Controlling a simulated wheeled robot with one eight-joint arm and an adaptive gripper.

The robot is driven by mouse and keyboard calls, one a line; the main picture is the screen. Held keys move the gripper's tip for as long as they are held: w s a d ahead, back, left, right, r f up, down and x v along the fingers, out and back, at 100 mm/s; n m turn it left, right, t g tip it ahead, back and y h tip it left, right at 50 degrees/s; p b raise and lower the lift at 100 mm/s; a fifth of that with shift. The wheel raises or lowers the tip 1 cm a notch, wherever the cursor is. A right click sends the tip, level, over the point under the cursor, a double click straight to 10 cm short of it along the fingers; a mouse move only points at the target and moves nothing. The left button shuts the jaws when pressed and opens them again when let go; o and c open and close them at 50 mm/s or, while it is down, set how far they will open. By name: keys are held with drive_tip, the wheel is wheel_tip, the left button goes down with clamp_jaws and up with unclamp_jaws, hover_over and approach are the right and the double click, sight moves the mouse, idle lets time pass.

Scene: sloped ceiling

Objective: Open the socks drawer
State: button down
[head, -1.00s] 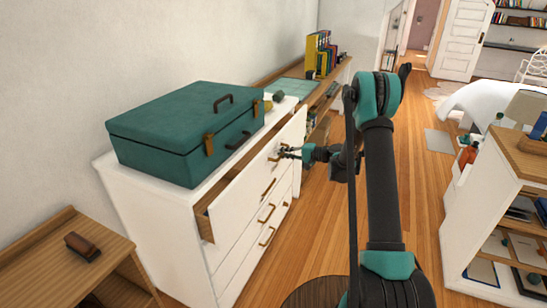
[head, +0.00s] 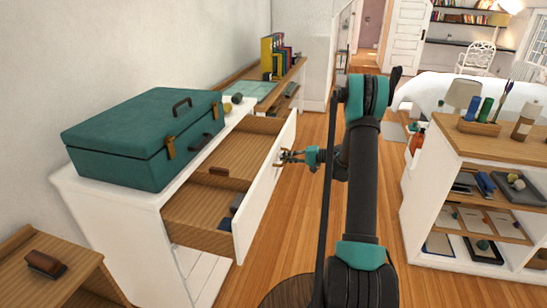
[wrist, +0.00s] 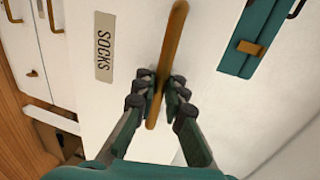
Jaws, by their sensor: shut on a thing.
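The socks drawer (head: 262,196) is the top drawer of the white dresser (head: 95,225). It stands well out from the dresser, and its wooden inside shows a few small items. In the wrist view, a label reading SOCKS (wrist: 104,52) is on its white front, beside a long brass handle (wrist: 172,40). My gripper (head: 288,158) is at the drawer front in the head view. In the wrist view, my gripper (wrist: 160,92) has its fingers closed on both sides of the handle.
A teal case (head: 145,140) lies on the dresser top. A low wooden shelf (head: 75,270) stands at the lower left. A white shelf unit with a wooden top (head: 480,150) stands on the right. Wooden floor (head: 305,225) lies between it and the drawer.

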drive_tip(key=f+v, duration=0.2)
drive_tip(key=v, duration=1)
drive_tip(key=shift+d+f, duration=0.25)
drive_tip(key=shift+d, duration=0.1)
drive_tip(key=c, duration=1.6)
unclamp_jaws()
drive_tip(key=shift+o, duration=0.2)
drive_tip(key=v, duration=1.2)
drive_tip(key=shift+f, duration=0.1)
